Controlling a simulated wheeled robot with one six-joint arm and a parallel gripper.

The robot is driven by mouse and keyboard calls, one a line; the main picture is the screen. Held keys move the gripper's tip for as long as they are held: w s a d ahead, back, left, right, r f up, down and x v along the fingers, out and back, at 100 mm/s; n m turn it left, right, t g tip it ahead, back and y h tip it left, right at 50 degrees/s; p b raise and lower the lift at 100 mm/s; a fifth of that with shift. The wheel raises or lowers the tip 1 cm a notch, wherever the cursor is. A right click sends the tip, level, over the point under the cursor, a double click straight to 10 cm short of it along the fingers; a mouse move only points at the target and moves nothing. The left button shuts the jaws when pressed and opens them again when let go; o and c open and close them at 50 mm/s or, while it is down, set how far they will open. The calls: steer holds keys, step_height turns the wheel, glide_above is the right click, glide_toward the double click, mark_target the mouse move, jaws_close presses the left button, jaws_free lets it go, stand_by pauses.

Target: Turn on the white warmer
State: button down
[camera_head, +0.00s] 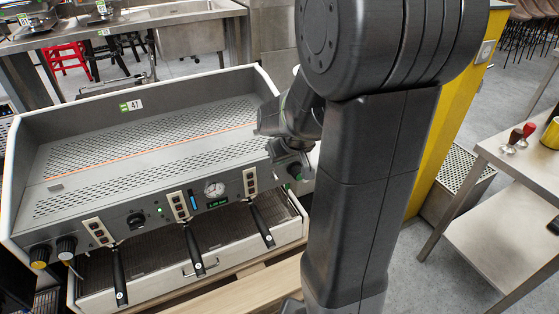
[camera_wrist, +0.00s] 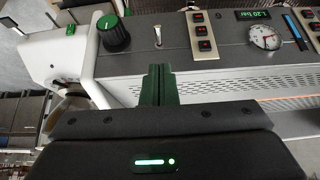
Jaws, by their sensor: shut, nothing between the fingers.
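A large grey espresso machine (camera_head: 150,140) with white side panels fills the left of the head view; its perforated top is empty. No separate white warmer can be made out. My gripper (camera_wrist: 159,72) is shut and empty in the wrist view, its dark fingers over the machine's front edge. Near the fingertips are a black knob with a green cap (camera_wrist: 114,34) and a small metal lever (camera_wrist: 158,36). Button panels (camera_wrist: 202,35) and a pressure gauge (camera_wrist: 265,36) lie to the right. In the head view my arm hides much of the gripper and the machine's right end.
Several black-handled portafilters (camera_head: 194,250) jut from the machine's front. A steel table (camera_head: 520,170) with a yellow cup (camera_head: 551,133) and tampers stands at the right. A sink counter (camera_head: 150,20) is behind.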

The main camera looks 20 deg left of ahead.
steer(key=s+d+f+p+v, duration=0.1)
steer(key=v, duration=0.6)
steer(key=shift+d+r, duration=0.15)
steer(key=shift+r, duration=0.1)
steer(key=a+b+x, duration=0.1)
steer(key=b+x, duration=0.2)
steer(key=x, duration=0.9)
steer(key=shift+w, duration=0.45)
steer(key=shift+a+r, duration=0.15)
steer(key=shift+r, duration=0.1)
